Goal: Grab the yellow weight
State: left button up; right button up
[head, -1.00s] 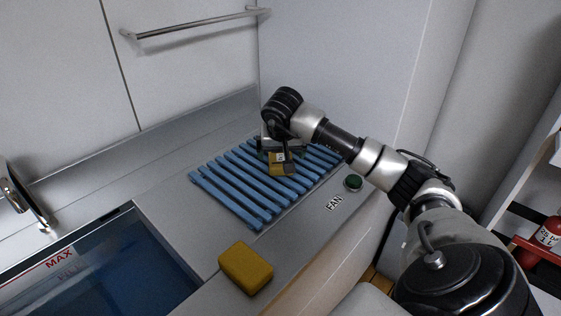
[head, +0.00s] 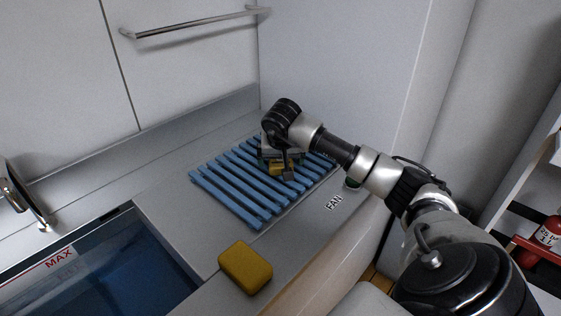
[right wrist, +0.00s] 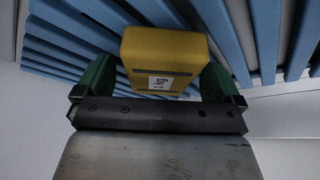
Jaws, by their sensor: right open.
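The yellow weight (right wrist: 163,58) is a small block with a white label, on the blue slatted rack (head: 228,195). In the head view only a bit of the weight (head: 277,168) shows under my right gripper (head: 283,172). In the right wrist view my right gripper (right wrist: 160,85) is open, with its green-padded fingers on either side of the near part of the weight. I cannot tell whether either finger touches it. My left gripper is not in view.
A yellow sponge-like block (head: 245,268) lies on the counter near the front edge. A water-filled sink (head: 110,270) marked MAX is at the left, with a tap (head: 30,205). Walls stand behind.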

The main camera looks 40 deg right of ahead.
jog(key=shift+c, duration=0.2)
jog(key=c, duration=1.7)
jog(key=shift+o, duration=0.2)
jog(key=shift+r, duration=0.1)
jog(key=shift+w+r, duration=0.1)
